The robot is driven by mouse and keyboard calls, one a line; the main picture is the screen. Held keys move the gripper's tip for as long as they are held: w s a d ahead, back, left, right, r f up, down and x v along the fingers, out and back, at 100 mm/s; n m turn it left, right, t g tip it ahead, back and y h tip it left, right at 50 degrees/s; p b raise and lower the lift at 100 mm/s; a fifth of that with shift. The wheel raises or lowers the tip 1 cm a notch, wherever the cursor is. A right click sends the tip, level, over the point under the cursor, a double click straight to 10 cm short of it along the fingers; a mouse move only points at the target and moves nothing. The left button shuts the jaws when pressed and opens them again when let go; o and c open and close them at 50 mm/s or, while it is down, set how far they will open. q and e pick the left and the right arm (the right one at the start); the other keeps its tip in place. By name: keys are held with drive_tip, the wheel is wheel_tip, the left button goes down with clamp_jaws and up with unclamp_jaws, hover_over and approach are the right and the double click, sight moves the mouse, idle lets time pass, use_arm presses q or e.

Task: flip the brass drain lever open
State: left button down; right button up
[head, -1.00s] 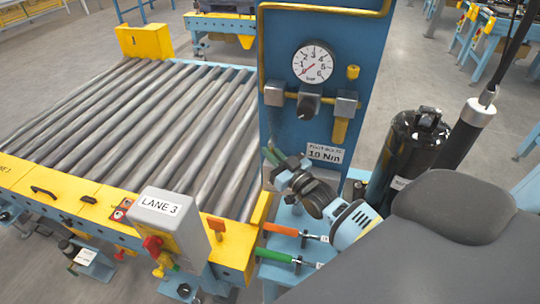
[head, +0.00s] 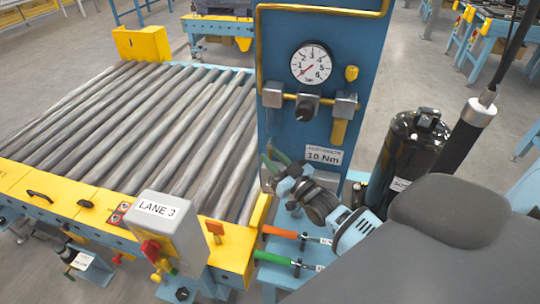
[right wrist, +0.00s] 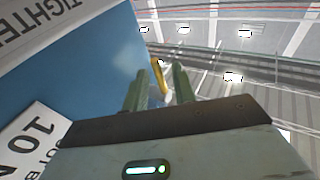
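My right gripper (head: 268,157) is in front of the lower left part of the blue panel (head: 290,60), left of the 10 Nm label (head: 323,155). Its two green fingers are apart, with nothing between them that I can see held. In the right wrist view the open fingers (right wrist: 160,88) point up along the panel. A yellow piece (right wrist: 159,76) shows beyond the gap; I cannot tell if it is brass. A brass-coloured cylinder (head: 340,131) hangs under the right grey block on the panel, above and right of the gripper. I cannot make out a drain lever for certain. My left gripper is not in view.
A pressure gauge (head: 311,63) and a brass pipe with a dark knob (head: 307,106) are on the panel. Screwdrivers with orange (head: 280,232) and green (head: 272,257) handles lie below. A black tank (head: 412,150) stands right; the roller conveyor (head: 150,120) is left.

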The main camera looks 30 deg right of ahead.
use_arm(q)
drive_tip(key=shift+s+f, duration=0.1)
use_arm(e)
drive_tip(key=v, duration=0.6)
drive_tip(key=shift+s, duration=0.2)
drive_tip(key=shift+f, duration=0.1)
